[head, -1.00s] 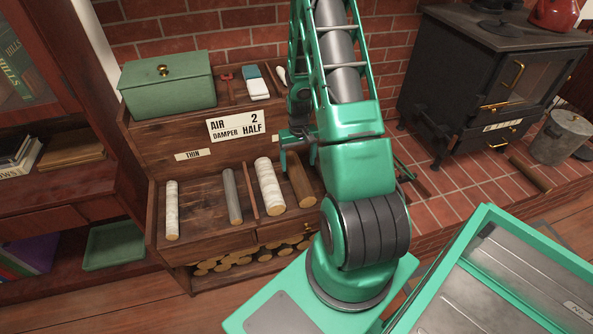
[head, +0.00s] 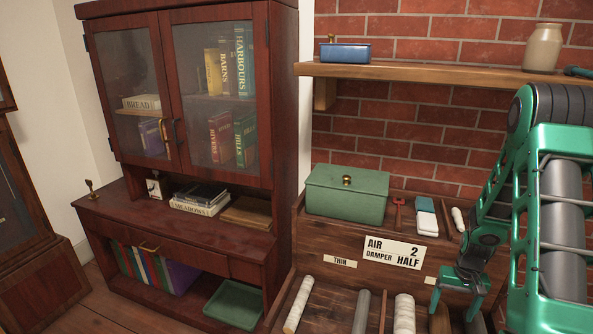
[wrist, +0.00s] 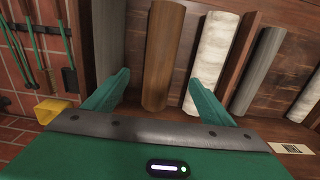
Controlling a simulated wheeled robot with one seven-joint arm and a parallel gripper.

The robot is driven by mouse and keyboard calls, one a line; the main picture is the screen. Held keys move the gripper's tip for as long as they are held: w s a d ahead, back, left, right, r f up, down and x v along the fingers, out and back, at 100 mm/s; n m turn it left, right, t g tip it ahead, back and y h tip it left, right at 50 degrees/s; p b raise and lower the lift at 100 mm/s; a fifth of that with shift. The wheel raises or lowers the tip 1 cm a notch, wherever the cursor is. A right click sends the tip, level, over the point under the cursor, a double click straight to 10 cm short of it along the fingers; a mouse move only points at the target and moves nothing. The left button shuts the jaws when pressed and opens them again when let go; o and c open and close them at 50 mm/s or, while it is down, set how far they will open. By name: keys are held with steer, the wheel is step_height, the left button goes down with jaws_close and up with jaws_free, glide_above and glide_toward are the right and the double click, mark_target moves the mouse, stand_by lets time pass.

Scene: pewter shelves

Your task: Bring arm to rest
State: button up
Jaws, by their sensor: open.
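My gripper (head: 457,296) is green and hangs in front of the log rack, to the right of the "AIR 2 DAMPER HALF" card (head: 392,252). In the wrist view its two fingers (wrist: 158,84) are spread apart with nothing held between them. A brown log (wrist: 162,55) lies beyond the gap between the fingers, and a pale birch log (wrist: 210,62) lies beyond the right finger. My arm fills the right side of the head view, still bent and reaching toward the rack.
A green lidded box (head: 346,195) stands on the rack's top. A wooden shelf (head: 430,71) with a blue dish (head: 346,53) and a jar (head: 543,47) is above. A glass-door cabinet (head: 180,190) stands left. Hanging tools (wrist: 40,45) show in the wrist view.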

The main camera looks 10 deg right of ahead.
steer(key=s+a+r, duration=0.3)
steer(key=s+r, duration=0.2)
steer(key=r, duration=0.5)
steer(key=s+a+r, duration=0.3)
steer(key=s+r, duration=0.1)
steer(key=r, duration=0.7)
steer(key=s+a+r, duration=0.4)
steer(key=s, duration=0.4)
steer(key=s+a+r+m, duration=0.1)
steer(key=s+a+r, duration=0.3)
steer(key=s, duration=0.4)
steer(key=shift+s+r, duration=0.15)
steer(key=shift+r, duration=0.35)
